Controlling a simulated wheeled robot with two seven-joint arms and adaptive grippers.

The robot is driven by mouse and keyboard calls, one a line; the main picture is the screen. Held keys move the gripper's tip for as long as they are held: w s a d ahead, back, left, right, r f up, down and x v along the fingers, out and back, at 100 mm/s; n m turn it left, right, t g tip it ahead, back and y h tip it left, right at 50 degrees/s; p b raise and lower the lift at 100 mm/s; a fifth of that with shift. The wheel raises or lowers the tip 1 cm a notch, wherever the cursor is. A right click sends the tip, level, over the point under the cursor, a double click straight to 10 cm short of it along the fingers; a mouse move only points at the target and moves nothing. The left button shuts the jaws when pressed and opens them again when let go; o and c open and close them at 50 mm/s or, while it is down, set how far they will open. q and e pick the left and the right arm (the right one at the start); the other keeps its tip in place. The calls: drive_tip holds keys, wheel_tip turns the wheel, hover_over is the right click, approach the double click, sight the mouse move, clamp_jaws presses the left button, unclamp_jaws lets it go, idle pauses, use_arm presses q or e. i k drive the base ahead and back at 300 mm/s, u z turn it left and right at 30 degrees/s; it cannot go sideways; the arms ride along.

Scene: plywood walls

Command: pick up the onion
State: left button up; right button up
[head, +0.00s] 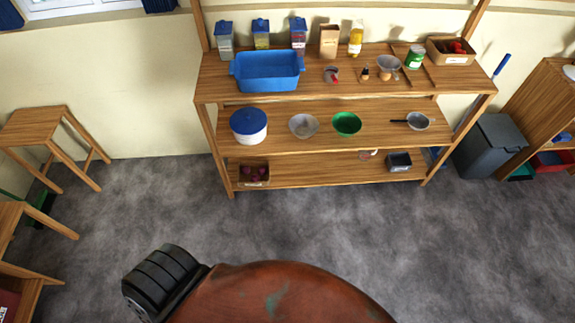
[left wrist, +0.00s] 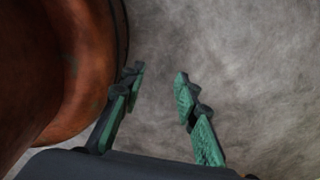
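I cannot make out an onion for certain. A small box (head: 254,182) at the left end of the bottom shelf holds several round dark red-purple things (head: 255,173) that may be onions; they are too small to tell. My left gripper (left wrist: 159,76) shows in the left wrist view. Its green-padded fingers are apart with only grey floor seen between them, so it is open and empty. It is beside my own rust-red body, far from the shelf. Neither gripper shows in the head view, and my right gripper is in no view.
A wooden shelf unit (head: 330,107) stands against the wall. It holds a blue tub (head: 266,72), a green bowl (head: 346,124), and a crate of red things (head: 451,50). A grey bin (head: 490,146) stands right. Wooden stools (head: 38,122) stand left. The floor (head: 330,220) before the shelf is clear.

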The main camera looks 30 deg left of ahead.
sight(261, 171)
drive_tip(key=u, duration=0.2)
drive_tip(key=i, duration=1.1)
drive_tip(key=u, duration=0.65)
